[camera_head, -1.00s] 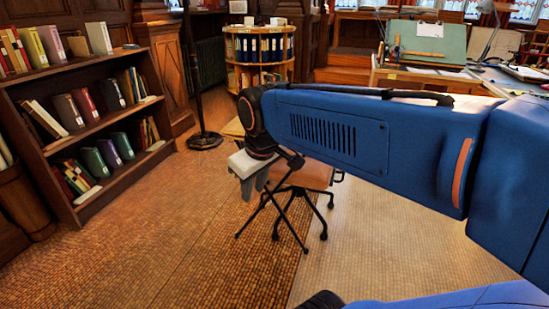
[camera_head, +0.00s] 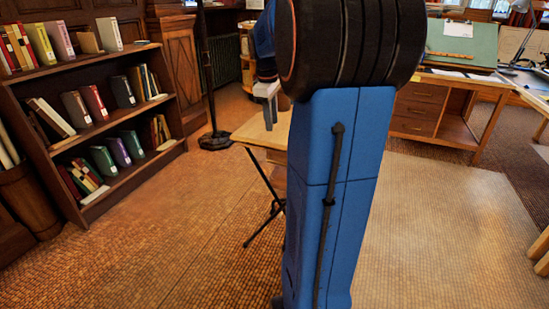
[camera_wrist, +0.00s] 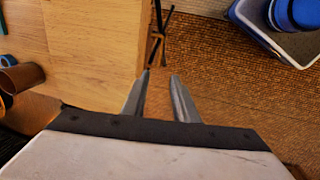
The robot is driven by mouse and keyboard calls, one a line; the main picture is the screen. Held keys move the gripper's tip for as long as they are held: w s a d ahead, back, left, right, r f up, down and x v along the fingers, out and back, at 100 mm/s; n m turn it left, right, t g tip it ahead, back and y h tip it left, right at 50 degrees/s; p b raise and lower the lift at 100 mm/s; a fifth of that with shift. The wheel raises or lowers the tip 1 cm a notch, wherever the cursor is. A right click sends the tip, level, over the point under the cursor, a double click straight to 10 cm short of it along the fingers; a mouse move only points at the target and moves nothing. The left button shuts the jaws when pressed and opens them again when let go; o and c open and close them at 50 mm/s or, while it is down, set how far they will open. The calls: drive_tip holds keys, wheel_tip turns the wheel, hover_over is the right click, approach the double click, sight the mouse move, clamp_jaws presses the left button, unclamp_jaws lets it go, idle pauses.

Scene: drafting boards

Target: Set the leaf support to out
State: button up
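A wooden table (camera_head: 257,132) stands on dark thin legs in the middle of the head view, partly hidden behind my arm. Its pale wooden top (camera_wrist: 95,50) fills the upper left of the wrist view, with a seam near its right edge. A dark thin metal piece (camera_wrist: 157,38) shows just beyond that edge; I cannot tell whether it is the leaf support or a leg. My gripper (camera_wrist: 161,74) is open and empty, its fingertips just off the table's right edge in the wrist view. In the head view my gripper (camera_head: 268,118) appears above the table top.
A bookshelf (camera_head: 90,120) stands at left and a dark pole stand (camera_head: 213,139) behind. A drafting desk (camera_head: 440,105) is at back right. The floor in front is open.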

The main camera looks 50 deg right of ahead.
approach(275, 156)
drive_tip(key=f, duration=0.2)
drive_tip(key=s+a+f, duration=0.1)
drive_tip(key=f, duration=0.2)
drive_tip(key=s+f, duration=0.1)
drive_tip(key=f, duration=0.1)
drive_tip(key=shift+s+a+f, duration=0.15)
drive_tip(key=shift+a+f, duration=0.05)
drive_tip(key=shift+a, duration=0.1)
clamp_jaws()
idle(1.3)
